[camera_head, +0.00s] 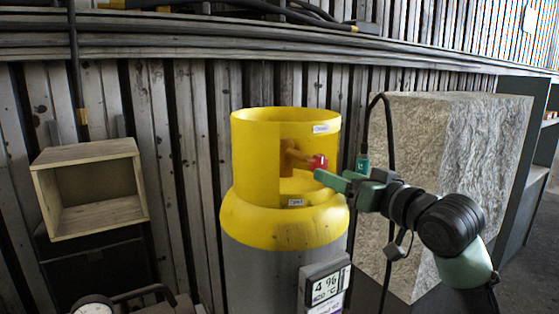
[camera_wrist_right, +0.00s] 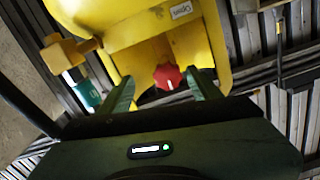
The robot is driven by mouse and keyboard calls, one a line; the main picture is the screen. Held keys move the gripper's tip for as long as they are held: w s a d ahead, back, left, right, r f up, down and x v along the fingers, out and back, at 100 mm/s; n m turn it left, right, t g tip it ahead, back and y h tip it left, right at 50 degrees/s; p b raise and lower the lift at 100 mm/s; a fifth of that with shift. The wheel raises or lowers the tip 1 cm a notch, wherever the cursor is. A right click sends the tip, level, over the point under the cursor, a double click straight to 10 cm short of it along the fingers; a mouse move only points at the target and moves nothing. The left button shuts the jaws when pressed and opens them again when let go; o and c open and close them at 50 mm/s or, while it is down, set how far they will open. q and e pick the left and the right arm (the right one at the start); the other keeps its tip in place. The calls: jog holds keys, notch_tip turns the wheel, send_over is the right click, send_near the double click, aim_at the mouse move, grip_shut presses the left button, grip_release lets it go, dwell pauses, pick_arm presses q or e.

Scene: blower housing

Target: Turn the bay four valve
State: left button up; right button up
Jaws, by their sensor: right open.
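The valve has a red knob (camera_head: 317,162) on a brass-coloured stem (camera_head: 297,152), inside the cut-out of a yellow collar (camera_head: 256,160) on top of a grey cylinder. My right gripper (camera_head: 322,177) reaches in from the right, its green fingers at the collar opening by the knob. In the right wrist view the red knob (camera_wrist_right: 168,76) shows between the two open fingers (camera_wrist_right: 160,90), near their tips. I cannot tell whether either finger touches it. Small labels sit on the collar, too small to read surely. My left gripper is not in view.
A display panel (camera_head: 325,287) is on the cylinder's lower front. A large rough stone-like block (camera_head: 470,140) stands close on the right, behind my right arm. An open wooden box (camera_head: 88,187) stands at left. A slatted wall with pipes (camera_head: 200,45) runs behind.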

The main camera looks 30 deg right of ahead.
aim_at(322, 166)
jog(key=shift+w+a+r, duration=0.15)
jog(key=shift+a+r, duration=0.35)
jog(key=shift+r, duration=0.05)
jog(key=shift+w+r, duration=0.1)
jog(key=shift+w, duration=0.15)
jog(key=shift+w+d+r+p, duration=0.1)
jog(key=shift+w+r+p, duration=0.05)
jog(key=shift+w+p, duration=0.4)
jog(key=shift+w+d+r+p, duration=0.1)
jog(key=shift+w+r+p, duration=0.05)
jog(key=shift+w+p, duration=0.4)
jog(key=w, duration=0.3)
jog(key=shift+a+f, duration=0.2)
jog(key=shift+a, duration=0.1)
jog(key=shift+w+f+p, duration=0.1)
jog(key=shift+w+p, duration=0.2)
jog(key=shift+w, duration=0.2)
jog(key=c, duration=1.4)
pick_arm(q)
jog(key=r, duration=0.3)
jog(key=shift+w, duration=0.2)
pick_arm(e)
jog(key=shift+o, duration=0.2)
